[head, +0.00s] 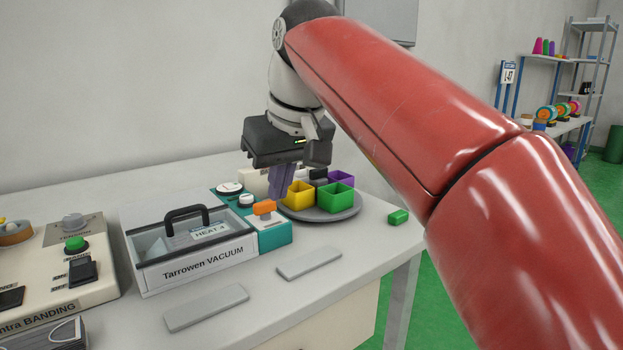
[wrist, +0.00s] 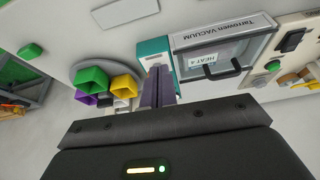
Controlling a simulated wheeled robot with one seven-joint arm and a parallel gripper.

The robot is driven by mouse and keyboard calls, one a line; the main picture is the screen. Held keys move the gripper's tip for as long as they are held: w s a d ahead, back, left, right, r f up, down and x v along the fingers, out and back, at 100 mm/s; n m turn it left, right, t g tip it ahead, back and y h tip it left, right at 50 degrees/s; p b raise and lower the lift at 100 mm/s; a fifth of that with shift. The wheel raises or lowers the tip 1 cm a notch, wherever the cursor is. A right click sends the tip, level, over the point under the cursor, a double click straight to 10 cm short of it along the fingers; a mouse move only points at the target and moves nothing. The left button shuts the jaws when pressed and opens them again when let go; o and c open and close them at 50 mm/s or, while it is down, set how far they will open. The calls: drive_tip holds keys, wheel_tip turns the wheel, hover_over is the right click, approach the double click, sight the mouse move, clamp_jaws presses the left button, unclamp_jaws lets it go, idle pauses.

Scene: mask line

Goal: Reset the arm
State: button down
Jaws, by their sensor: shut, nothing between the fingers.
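My red arm reaches in from the right in the head view and bends down at the wrist. My gripper (head: 281,182) points down at the back of the table, beside the round grey tray and behind the teal end of the vacuum machine. Its purple-grey fingers are shut and empty. In the wrist view the shut fingers (wrist: 158,86) show at the centre, between the tray and the teal part. Whether the fingertips touch anything cannot be told.
The grey tray (head: 322,215) holds yellow, green and purple open boxes. The Tarrowen vacuum machine (head: 190,250) has a clear lid with a black handle. A banding machine (head: 60,270) stands left. Two grey plates and a green block (head: 398,217) lie on the table (head: 290,300).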

drive_tip(key=s+d+f+m+h, duration=0.1)
drive_tip(key=s+d+f+m, duration=0.1)
drive_tip(key=s+d+f, duration=0.3)
drive_tip(key=s+d+f+m+t, duration=0.1)
drive_tip(key=s+d+f, duration=0.5)
drive_tip(key=f, duration=0.6)
drive_tip(key=s+d+f+m+h, duration=0.1)
drive_tip(key=s+d+f+m, duration=0.3)
drive_tip(key=d+f, duration=0.5)
drive_tip(key=shift+s+t+h, duration=0.3)
drive_tip(key=shift+s+t, duration=0.1)
drive_tip(key=shift+s, duration=0.5)
idle(1.0)
